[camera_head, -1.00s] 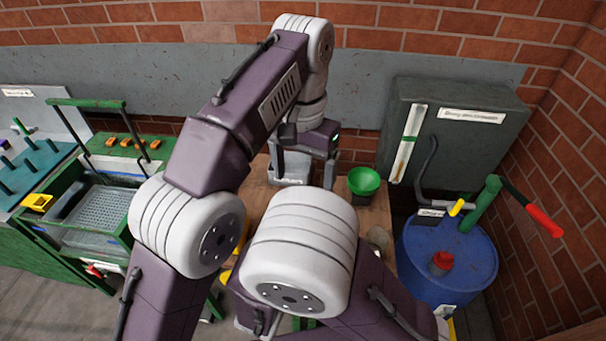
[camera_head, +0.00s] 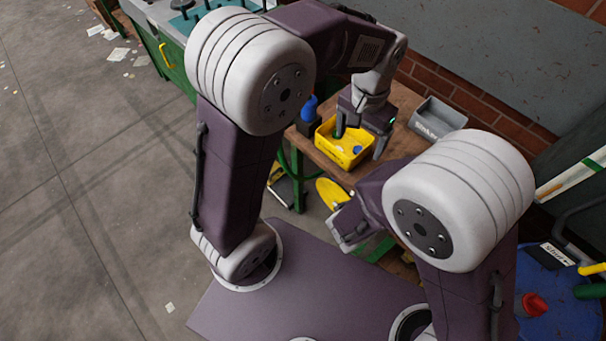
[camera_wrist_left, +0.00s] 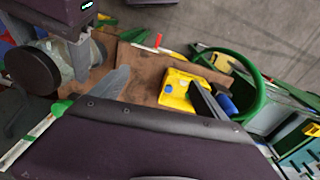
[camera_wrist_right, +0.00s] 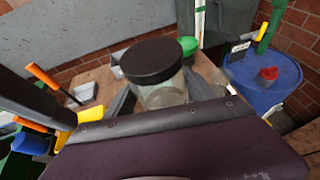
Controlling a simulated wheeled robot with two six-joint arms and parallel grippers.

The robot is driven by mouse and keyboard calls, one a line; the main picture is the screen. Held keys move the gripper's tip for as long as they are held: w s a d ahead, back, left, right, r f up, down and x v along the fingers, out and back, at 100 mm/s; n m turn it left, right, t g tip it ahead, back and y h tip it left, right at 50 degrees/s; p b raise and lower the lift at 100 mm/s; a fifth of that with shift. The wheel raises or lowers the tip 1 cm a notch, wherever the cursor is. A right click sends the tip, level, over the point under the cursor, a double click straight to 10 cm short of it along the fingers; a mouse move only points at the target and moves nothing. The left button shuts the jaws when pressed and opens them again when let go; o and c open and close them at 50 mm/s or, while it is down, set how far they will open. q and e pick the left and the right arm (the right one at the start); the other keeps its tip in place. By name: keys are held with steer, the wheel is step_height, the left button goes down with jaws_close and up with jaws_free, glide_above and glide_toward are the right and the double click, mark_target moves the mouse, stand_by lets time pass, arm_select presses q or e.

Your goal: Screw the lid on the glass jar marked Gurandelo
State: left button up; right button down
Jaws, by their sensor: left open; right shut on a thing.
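My right gripper (camera_wrist_right: 160,97) is shut on a glass jar (camera_wrist_right: 163,95), with one finger on each side. A wide black lid (camera_wrist_right: 151,61) sits on the jar's mouth; I cannot tell how tight it is. No Gurandelo marking is legible. The left wrist view also shows the jar (camera_wrist_left: 72,58) at the upper left, its black lid (camera_wrist_left: 33,71) facing sideways in the picture. My left gripper (camera_head: 361,141) is open and empty in the head view, with its fingers at the yellow bin (camera_head: 345,155). My right gripper is mostly hidden there behind my arm.
The yellow bin holds small blue and green things on the wooden table (camera_head: 312,152). A grey bin (camera_head: 437,118) stands to its right, and a blue bottle (camera_head: 309,107) to its left.

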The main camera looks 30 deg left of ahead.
arm_select(q)
steer(key=s+a+f+n, duration=0.3)
steer(key=s+a+f, duration=0.5)
steer(key=s+a, duration=0.1)
steer(key=shift+s+a+f+t, duration=0.2)
steer(key=shift+s+f+t, duration=0.15)
steer(key=shift+s, duration=0.55)
arm_select(e)
steer(key=shift+d, duration=0.1)
